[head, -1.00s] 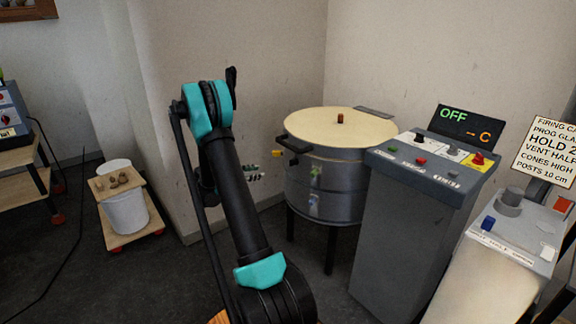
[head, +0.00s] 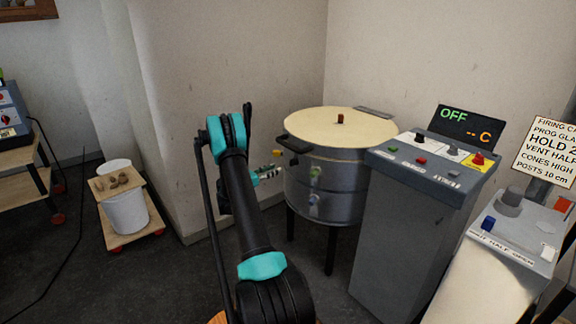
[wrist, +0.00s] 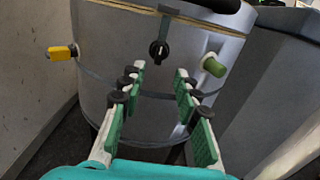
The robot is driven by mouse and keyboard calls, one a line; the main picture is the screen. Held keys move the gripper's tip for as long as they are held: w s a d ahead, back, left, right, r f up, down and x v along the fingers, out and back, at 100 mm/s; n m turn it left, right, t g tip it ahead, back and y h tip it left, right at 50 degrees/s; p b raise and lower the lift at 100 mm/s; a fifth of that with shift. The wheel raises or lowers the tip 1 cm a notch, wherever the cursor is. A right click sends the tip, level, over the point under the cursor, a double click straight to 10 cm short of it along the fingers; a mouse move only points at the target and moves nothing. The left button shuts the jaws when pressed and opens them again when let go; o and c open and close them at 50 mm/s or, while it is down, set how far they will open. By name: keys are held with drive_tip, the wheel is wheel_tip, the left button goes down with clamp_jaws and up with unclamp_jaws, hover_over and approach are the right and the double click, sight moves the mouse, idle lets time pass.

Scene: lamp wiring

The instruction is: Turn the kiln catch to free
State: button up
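The kiln (head: 330,195) is a grey drum with a cream lid. In the wrist view, a black rotary knob (wrist: 159,50), which looks like the kiln catch, sits on the kiln wall (wrist: 110,50) below a dark vertical strap. A pale pointer mark shows on the knob; its setting is not readable. My gripper (wrist: 158,72) is open and empty, green-padded fingers spread, with the knob ahead between and just beyond the fingertips, apparently apart from it. In the head view my gripper (head: 268,170) is beside the kiln's left front; the knob is not clear there.
A yellow fitting (wrist: 62,52) sticks out at the kiln's left and a green plug-like fitting (wrist: 213,66) at its right. A grey control console (head: 410,220) stands close on the right. A wheeled board with a white bucket (head: 125,210) is at the left.

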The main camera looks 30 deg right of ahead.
sight(293, 162)
drive_tip(key=d, duration=0.9)
drive_tip(key=shift+w+d, duration=0.25)
drive_tip(key=shift+w, duration=0.15)
clamp_jaws()
